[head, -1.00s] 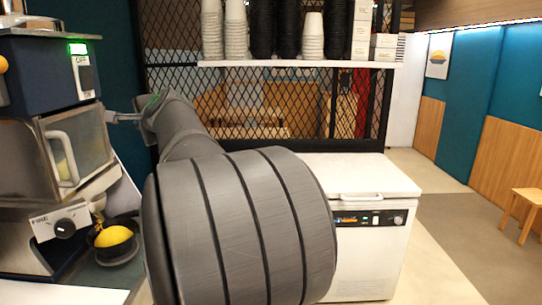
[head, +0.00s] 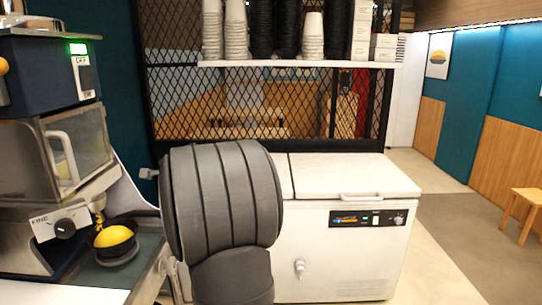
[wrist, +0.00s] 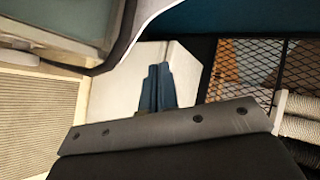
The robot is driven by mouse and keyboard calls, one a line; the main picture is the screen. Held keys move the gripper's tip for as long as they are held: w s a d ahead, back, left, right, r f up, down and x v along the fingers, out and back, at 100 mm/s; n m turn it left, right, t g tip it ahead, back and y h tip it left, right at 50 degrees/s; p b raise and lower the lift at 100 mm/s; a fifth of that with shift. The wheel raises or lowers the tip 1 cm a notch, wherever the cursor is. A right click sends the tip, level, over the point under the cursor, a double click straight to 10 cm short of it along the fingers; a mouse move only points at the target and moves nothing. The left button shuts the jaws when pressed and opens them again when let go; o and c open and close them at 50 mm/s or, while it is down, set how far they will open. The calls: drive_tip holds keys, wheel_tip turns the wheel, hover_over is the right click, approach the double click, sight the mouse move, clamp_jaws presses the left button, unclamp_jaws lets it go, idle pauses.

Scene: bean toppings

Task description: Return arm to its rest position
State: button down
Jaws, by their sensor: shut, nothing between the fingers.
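My gripper shows in the wrist view as two blue fingers (wrist: 157,88) close together, shut and empty. They are in front of a white surface. In the head view my dark grey arm fills the middle, and its links hide most or all of the gripper. A black bowl with yellow contents (head: 115,238) sits on a round dark base under the machine at the left, apart from my arm.
A machine with a glass-fronted box (head: 78,150) stands at the left. A white chest freezer (head: 345,235) is behind and right of my arm. A shelf (head: 300,64) holds stacked cups above it.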

drive_tip(key=s+d+f+m+g, duration=0.2)
drive_tip(key=f, duration=1)
drive_tip(key=s+d+f+m+g, duration=0.1)
drive_tip(key=s+f+m+g, duration=0.1)
drive_tip(key=f, duration=1)
drive_tip(key=shift+s+d+f+g+y, duration=0.25)
drive_tip(key=shift+d+g+y, duration=0.15)
drive_tip(key=shift+g, duration=0.4)
